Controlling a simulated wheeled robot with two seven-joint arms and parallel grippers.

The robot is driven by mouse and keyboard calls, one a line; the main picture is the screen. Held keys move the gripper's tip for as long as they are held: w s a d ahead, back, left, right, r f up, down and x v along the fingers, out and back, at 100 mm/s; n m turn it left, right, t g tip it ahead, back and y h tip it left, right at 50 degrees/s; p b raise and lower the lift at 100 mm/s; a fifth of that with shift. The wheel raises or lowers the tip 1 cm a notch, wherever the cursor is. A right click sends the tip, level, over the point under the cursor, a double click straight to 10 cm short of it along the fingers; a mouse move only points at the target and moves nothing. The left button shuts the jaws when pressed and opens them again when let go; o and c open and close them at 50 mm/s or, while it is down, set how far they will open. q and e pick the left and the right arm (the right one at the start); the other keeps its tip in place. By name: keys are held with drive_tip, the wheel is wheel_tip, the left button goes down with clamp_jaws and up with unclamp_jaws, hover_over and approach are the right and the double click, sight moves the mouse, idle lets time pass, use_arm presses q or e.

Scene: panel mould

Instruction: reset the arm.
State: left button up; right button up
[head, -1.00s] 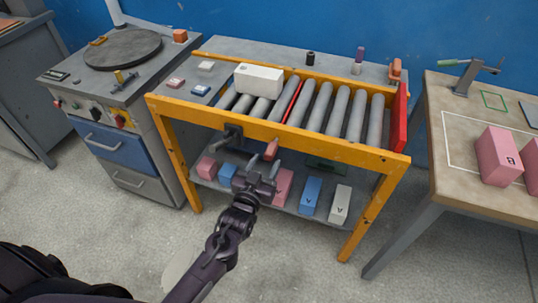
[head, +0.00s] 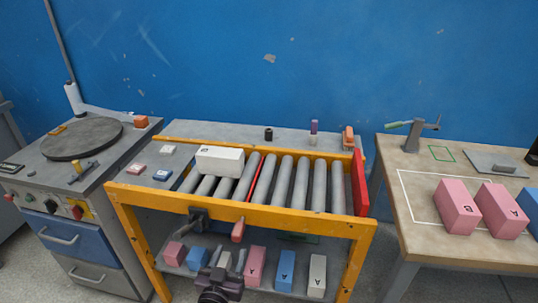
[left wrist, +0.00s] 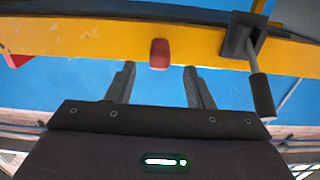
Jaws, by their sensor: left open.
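My left gripper (head: 226,262) is low in the head view, in front of the yellow-framed roller table (head: 240,210). Its fingers point toward the table, below the red handle (head: 238,230) on the front rail. In the left wrist view the two fingers (left wrist: 159,72) stand apart with nothing between them. The red handle (left wrist: 160,54) shows just beyond them, centred in the gap. A black bracket with a lever (left wrist: 243,38) is to the right of the fingers. My right gripper is not in view.
A white block (head: 220,159) lies on the rollers. Pink, blue and white blocks stand on the lower shelf, with a blue block (head: 285,270) among them. The right table (head: 410,240) holds two pink blocks (head: 457,207). A cabinet with a round plate (head: 82,138) stands left.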

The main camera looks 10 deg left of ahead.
use_arm(q)
drive_tip(key=s+f+m+g+p, duration=0.1)
drive_tip(key=s+f+g, duration=0.4)
drive_tip(key=f, duration=0.8)
drive_tip(key=s+f+g+p, duration=0.1)
drive_tip(key=s+f+g, duration=0.2)
drive_tip(key=s+f, duration=0.7)
drive_tip(key=s+a+f+g+p, duration=0.1)
drive_tip(key=s+f+g, duration=0.3)
drive_tip(key=s+f, duration=0.5)
drive_tip(key=s+a+f+m+g+p, duration=0.1)
drive_tip(key=s+a+f+g, duration=0.3)
drive_tip(key=s+f, duration=0.5)
drive_tip(key=s+g, duration=0.1)
drive_tip(key=s, duration=0.7)
drive_tip(key=shift+s+a+f+y, duration=0.2)
drive_tip(key=shift+s+f+y, duration=0.1)
drive_tip(key=shift+s+f, duration=0.05)
